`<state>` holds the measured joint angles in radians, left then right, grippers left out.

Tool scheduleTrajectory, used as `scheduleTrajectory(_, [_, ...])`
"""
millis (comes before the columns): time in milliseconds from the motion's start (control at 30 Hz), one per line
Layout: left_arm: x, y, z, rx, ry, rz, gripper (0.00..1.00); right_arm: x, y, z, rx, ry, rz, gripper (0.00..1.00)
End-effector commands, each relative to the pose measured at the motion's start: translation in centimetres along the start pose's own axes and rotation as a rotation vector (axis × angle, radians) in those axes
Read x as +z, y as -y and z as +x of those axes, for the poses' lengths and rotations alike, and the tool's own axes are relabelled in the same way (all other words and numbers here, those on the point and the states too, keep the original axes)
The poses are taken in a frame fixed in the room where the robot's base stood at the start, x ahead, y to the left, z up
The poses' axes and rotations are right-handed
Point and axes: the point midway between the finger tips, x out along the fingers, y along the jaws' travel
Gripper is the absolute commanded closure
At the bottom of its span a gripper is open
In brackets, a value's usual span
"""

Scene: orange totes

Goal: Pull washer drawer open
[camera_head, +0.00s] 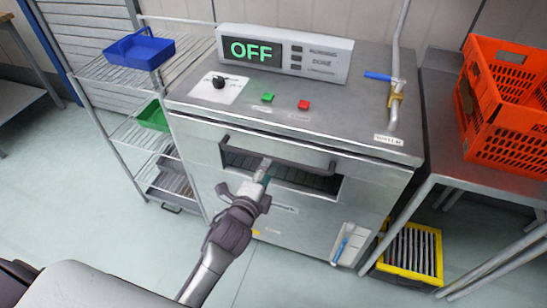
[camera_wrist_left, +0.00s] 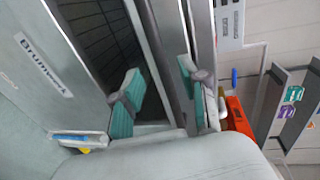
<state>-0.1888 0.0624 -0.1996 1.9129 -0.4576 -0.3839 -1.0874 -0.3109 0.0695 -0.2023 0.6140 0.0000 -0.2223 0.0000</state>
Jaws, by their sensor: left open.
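The washer (camera_head: 330,120) is a steel cabinet with a green "OFF" display. Its front has a wide dark recess with a grey handle bar (camera_head: 300,158) across the top. My left gripper (camera_head: 265,172) is at the middle of this bar in the head view. In the left wrist view the open teal-padded fingers (camera_wrist_left: 160,95) lie on either side of a grey metal bar, with the dark slatted recess (camera_wrist_left: 105,40) behind the left finger. I cannot tell whether the fingers touch the bar. My right gripper is in neither view.
A wire shelf (camera_head: 110,70) with a blue bin (camera_head: 139,50) and a green bin stands left of the washer. An orange crate (camera_head: 505,105) sits on a steel table at the right, with a yellow crate (camera_head: 437,255) on the floor. The floor in front looks clear.

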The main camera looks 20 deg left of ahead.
Motion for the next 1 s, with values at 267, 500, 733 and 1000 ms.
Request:
scheduleTrajectory(267, [0.0, 0.1, 5.0, -0.001, 0.000, -0.001, 0.57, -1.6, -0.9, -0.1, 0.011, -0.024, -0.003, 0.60])
scheduleTrajectory(500, [-0.1, 0.0, 6.5, 0.000, -0.001, -0.003, 0.57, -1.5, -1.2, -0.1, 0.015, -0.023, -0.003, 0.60])
scheduleTrajectory(733, [-0.1, 0.0, 6.5, 0.000, -0.001, -0.002, 0.57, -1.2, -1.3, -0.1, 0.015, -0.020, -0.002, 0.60])
scheduleTrajectory(1000, [0.0, 0.0, 6.5, 0.000, -0.001, -0.002, 0.98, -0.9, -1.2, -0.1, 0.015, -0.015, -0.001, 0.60])
